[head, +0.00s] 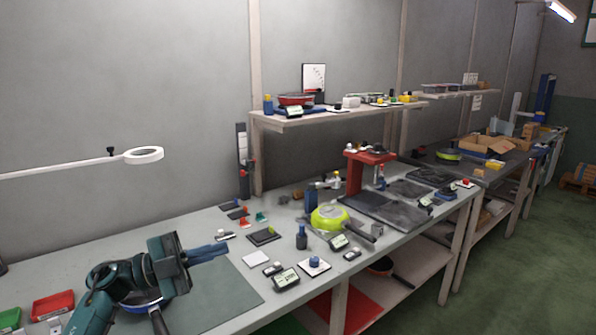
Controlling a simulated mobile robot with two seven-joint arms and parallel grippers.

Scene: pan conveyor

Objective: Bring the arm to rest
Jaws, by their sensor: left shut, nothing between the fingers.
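My left gripper (208,255) comes in from the lower left of the head view. Its blue fingers are shut, with nothing between them, and point right above the grey-green mat (225,300) on the workbench. A blue pan (146,300) lies under and beside the wrist, partly hidden by my arm, with its dark handle toward the front. I cannot tell from this view whether the gripper touches the pan. My right gripper is not in view.
Red (53,305) and green trays stand at the left. A lime-green pan (329,217), a blue bottle (301,237) and several small devices stand right of the mat. A ring lamp (143,155) hangs above the bench on the left. A shelf (330,116) runs along the wall.

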